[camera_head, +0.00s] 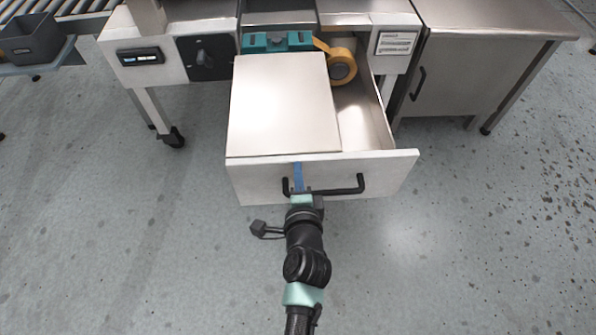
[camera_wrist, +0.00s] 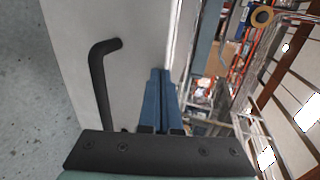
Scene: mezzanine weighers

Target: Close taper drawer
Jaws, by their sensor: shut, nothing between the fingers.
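The taper drawer (camera_head: 390,170) is pulled well out from under the workstation in the head view. Its pale front panel carries a black bar handle (camera_head: 345,188). A light flat panel (camera_head: 283,105) covers the left part of the drawer; the right part shows its bare inside. My gripper (camera_head: 298,166) is shut and empty, its blue fingers at the drawer front near the left part of the handle. In the wrist view the blue fingers (camera_wrist: 162,72) lie together along the drawer front (camera_wrist: 120,22), beside the handle (camera_wrist: 100,75). I cannot tell whether they touch the panel.
A roll of yellow tape (camera_head: 342,67) sits at the teal taper head (camera_head: 275,41) above the drawer's back. A steel cabinet (camera_head: 460,75) stands to the right. A grey bin (camera_head: 30,40) is at far left. The floor in front is clear.

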